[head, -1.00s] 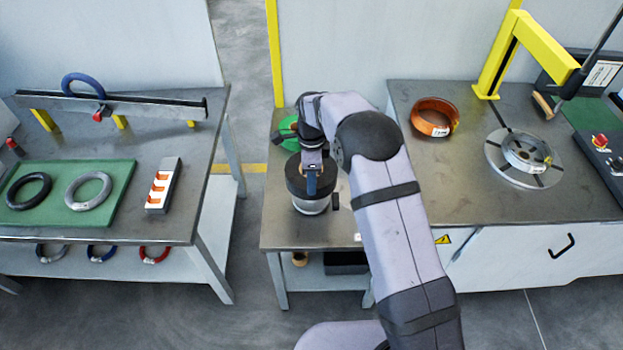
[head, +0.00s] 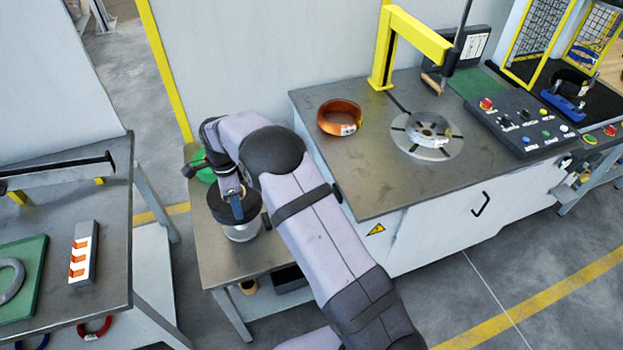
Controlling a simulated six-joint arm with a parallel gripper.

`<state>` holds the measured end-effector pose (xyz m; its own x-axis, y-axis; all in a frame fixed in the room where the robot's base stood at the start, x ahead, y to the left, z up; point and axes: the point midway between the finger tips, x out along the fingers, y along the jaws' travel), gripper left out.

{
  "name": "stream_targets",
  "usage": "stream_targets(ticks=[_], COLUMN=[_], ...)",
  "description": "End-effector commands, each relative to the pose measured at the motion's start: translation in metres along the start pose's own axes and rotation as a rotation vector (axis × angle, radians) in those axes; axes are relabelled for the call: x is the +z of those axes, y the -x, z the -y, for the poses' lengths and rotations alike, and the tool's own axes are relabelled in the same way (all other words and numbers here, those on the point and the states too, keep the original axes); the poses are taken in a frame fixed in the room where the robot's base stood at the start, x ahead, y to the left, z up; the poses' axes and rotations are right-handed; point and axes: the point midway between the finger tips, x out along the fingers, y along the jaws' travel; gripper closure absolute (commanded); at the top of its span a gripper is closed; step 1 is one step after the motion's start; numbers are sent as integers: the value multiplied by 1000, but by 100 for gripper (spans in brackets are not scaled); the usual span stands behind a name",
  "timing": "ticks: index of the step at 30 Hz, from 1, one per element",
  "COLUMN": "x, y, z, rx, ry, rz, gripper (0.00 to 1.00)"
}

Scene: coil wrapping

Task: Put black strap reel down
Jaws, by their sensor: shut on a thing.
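The black strap reel (head: 221,212) is at the small middle table, over or on top of a pale cylindrical stand (head: 242,233). My gripper (head: 236,206) points down at the reel and is shut on it. The fingertips are small in the picture and partly hidden by the reel. I cannot tell whether the reel rests on the stand or hangs just above it. A green reel (head: 204,172) sits behind it, partly hidden by my arm.
The machine table on the right holds an orange coil (head: 339,117), a round turntable (head: 427,136), a yellow post (head: 382,50) and a control panel (head: 527,126). The left bench (head: 108,217) holds a slotted block (head: 82,254). The small table's front (head: 232,270) is bare.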

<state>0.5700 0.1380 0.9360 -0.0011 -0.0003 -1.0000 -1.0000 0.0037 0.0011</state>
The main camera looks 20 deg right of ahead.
Motion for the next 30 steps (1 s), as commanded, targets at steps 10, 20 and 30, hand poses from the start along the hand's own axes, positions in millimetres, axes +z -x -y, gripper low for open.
stream_targets(ticks=[10, 20, 30], x=[-60, -184, -317], y=[16, 44, 76], z=[26, 47, 32], rx=[-11, -11, -13], ry=[-124, -359, -605], rz=[1, 0, -1], gripper=[94, 94, 94])
